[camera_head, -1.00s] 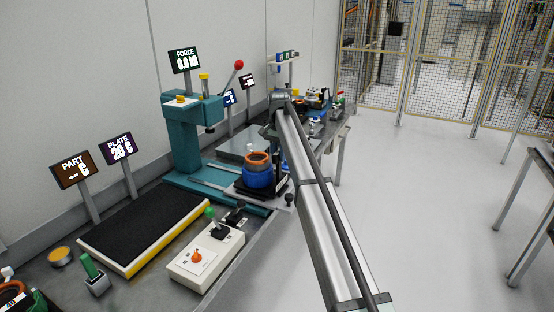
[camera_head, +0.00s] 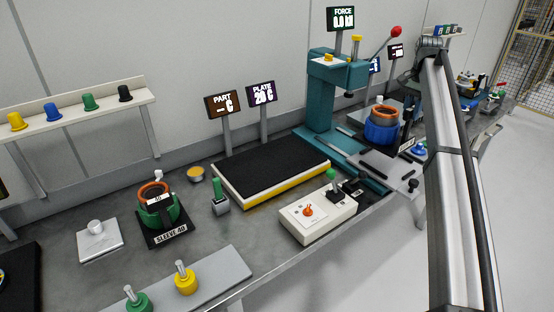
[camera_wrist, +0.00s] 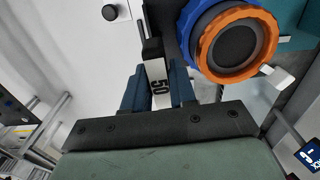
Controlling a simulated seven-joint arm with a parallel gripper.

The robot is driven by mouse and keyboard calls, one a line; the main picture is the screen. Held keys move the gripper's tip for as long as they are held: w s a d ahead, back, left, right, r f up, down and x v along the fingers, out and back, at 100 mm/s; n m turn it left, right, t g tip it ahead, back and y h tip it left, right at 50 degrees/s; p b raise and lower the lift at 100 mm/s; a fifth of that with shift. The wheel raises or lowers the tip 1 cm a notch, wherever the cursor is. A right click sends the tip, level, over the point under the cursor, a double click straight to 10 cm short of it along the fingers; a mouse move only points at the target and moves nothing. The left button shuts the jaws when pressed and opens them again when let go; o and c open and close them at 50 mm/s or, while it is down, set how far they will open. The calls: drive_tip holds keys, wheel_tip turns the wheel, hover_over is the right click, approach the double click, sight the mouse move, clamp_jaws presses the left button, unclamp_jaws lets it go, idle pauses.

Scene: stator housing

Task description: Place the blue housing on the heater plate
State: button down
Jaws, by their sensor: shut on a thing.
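The blue housing (camera_head: 381,132), with an orange winding ring on top, stands upright beside the teal press in the head view. It also shows at the top of the wrist view (camera_wrist: 196,42). The heater plate (camera_head: 270,163) is a bare black slab with a yellow front edge, left of the press. My arm hides the fingers in the head view, and I cannot tell what the held part joins to.
A control box (camera_head: 316,216) stands in front of the heater plate. The teal press (camera_head: 322,95) stands to its right. A green housing (camera_head: 160,212) on a stand marked SLEEVE 40 and a small green-handled item (camera_head: 220,197) are to its left.

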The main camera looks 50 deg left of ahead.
drive_tip(key=s+a+n, duration=0.1)
drive_tip(key=s+a, duration=1.1)
drive_tip(key=s, duration=0.5)
drive_tip(key=s+a+n, duration=0.2)
drive_tip(key=s+a, duration=1.1)
drive_tip(key=s, duration=0.3)
drive_tip(key=shift+s+r, duration=0.25)
drive_tip(key=shift+s, duration=0.15)
drive_tip(key=shift+f+m, duration=0.1)
drive_tip(key=shift+m, duration=1.6)
wheel_tip(320, 180, down, 10)
drive_tip(key=c, duration=0.9)
unclamp_jaws()
